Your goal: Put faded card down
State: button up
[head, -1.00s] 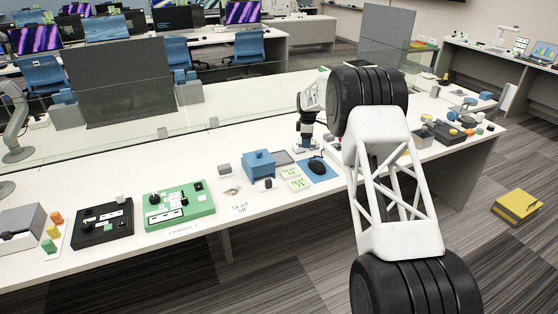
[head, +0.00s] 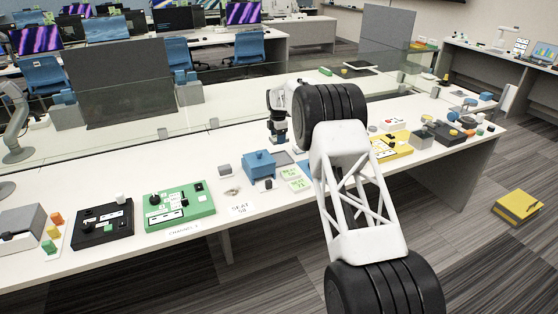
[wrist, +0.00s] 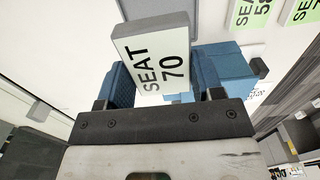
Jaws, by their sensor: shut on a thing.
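A pale card printed SEAT 70 (wrist: 155,62) is held between the blue finger pads of my gripper (wrist: 160,90) in the wrist view. The card looks tilted, its printed face toward the camera. In the head view my gripper (head: 277,139) is over the white table, just right of the blue box (head: 259,163); the card cannot be made out there.
A table label (head: 240,208) lies left of the green cards. A green control box (head: 180,206) and a black one (head: 103,223) stand further left. A yellow box (head: 393,146) is right of my arm. A glass divider runs along the back.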

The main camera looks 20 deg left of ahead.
send_over(278, 160)
jog(key=shift+w+f, duration=0.2)
jog(key=shift+f, duration=2.95)
jog(key=shift+f, duration=0.1)
jog(key=shift+f, duration=1.75)
jog(key=shift+f, duration=0.1)
jog(key=o, duration=0.9)
notch_tip(278, 160, up, 12)
jog(key=shift+r, duration=0.1)
